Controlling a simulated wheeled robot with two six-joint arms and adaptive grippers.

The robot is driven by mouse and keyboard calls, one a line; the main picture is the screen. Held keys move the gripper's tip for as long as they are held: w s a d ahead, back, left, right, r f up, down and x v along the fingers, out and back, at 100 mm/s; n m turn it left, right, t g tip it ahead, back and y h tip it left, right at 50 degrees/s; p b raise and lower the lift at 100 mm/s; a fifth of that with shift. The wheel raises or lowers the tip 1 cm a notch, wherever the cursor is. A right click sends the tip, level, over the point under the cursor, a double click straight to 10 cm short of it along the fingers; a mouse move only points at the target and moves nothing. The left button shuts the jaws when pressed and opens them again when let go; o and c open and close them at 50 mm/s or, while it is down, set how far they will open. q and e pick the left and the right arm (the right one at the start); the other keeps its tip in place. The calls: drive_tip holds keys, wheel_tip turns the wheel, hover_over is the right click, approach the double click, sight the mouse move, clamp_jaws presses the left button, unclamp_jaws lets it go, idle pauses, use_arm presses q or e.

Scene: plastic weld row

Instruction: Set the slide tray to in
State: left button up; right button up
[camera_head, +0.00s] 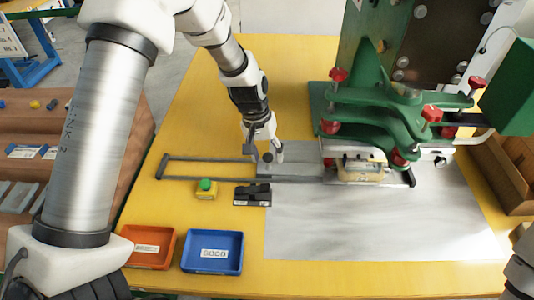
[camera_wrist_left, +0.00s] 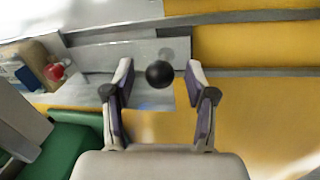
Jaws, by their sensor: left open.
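The slide tray (camera_head: 298,158) is a grey metal plate on two dark rails (camera_head: 205,179), to the left of the green press. Part of it shows outside the press. A round black knob (camera_wrist_left: 159,74) stands on the tray in the left wrist view. My left gripper (camera_head: 266,157) is open and points down over the tray's left end. In the left wrist view its two fingers (camera_wrist_left: 160,100) stand on either side of the knob, with visible gaps. I cannot tell how far the fingertips reach below the knob's top. My right gripper is out of view.
The green press (camera_head: 385,120) with red knobs stands at the right. A yellow box with a green button (camera_head: 206,189), a black block (camera_head: 252,195), an orange bin (camera_head: 148,247) and a blue bin (camera_head: 212,252) lie in front. The grey mat (camera_head: 380,235) is clear.

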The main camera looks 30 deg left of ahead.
use_arm(q)
clamp_jaws()
drive_tip(key=d, duration=0.1)
drive_tip(key=w+d, duration=0.1)
drive_tip(key=d, duration=0.1)
drive_tip(key=shift+w+d, duration=0.4)
drive_tip(key=shift+a, duration=0.15)
drive_tip(key=shift+c, duration=2.1)
unclamp_jaws()
drive_tip(key=o, duration=0.4)
drive_tip(key=shift+w+d, duration=0.1)
drive_tip(key=shift+d, duration=0.25)
drive_tip(key=r, duration=0.4)
drive_tip(key=a+r, duration=0.1)
drive_tip(key=r, duration=0.3)
drive_tip(key=a+r, duration=0.1)
drive_tip(key=r, duration=0.3)
drive_tip(key=shift+s+a, duration=0.1)
drive_tip(key=shift+s, duration=0.2)
drive_tip(key=shift+f, duration=0.15)
